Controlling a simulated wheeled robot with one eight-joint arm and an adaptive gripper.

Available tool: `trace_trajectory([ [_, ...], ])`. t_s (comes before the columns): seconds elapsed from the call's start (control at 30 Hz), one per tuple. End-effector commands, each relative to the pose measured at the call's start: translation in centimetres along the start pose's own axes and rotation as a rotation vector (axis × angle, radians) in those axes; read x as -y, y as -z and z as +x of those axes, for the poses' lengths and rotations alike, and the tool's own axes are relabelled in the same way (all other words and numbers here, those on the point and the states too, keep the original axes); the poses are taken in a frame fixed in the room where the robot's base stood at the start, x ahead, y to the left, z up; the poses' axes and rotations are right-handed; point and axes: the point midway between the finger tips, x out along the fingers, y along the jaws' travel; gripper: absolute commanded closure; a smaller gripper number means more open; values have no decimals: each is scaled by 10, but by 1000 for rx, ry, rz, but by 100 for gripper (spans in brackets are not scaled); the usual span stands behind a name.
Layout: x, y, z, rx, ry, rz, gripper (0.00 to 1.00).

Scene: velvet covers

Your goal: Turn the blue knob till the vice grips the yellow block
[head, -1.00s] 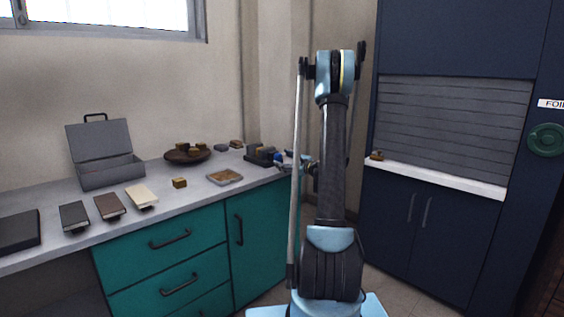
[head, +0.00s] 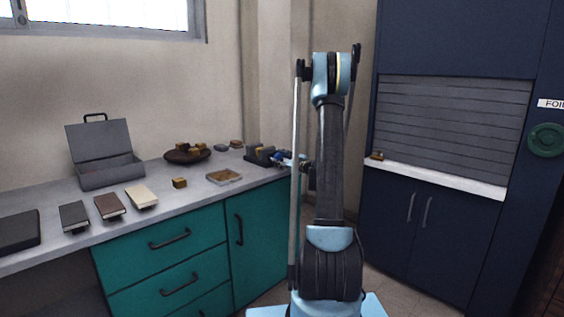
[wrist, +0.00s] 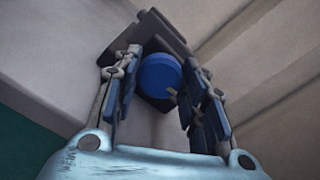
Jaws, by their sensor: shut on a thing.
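The dark grey vice (head: 258,153) stands at the back right end of the grey counter. Its round blue knob (wrist: 160,75) faces me in the wrist view and also shows small at the vice's right side in the head view (head: 276,157). My gripper (wrist: 163,70) is shut on the blue knob, with one finger on each side of it. In the head view my gripper (head: 285,160) reaches the vice from the right, partly behind my arm. The vice's jaws are mostly hidden in the wrist view, and I cannot tell a yellow block between them.
On the counter (head: 205,190) are an open grey box (head: 105,172), a dark bowl (head: 187,157) of yellowish blocks, a loose yellowish block (head: 180,183), a shallow tray (head: 224,177) and several books. A wall and corner stand close behind the vice.

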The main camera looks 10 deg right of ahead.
Motion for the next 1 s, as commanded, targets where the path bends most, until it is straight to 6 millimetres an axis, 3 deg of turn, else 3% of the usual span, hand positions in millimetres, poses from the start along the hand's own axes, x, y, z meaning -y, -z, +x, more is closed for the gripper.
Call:
trace_trajectory([
  [0.5, 0, 0, 0, 0, 1, -101, 85],
  [0.53, 0, 0, 0, 0, 1, -101, 59],
  [0.6, 0, 0, 0, 0, 1, -101, 43],
  [1.0, 0, 0, -2, 0, 1, -101, 40],
])
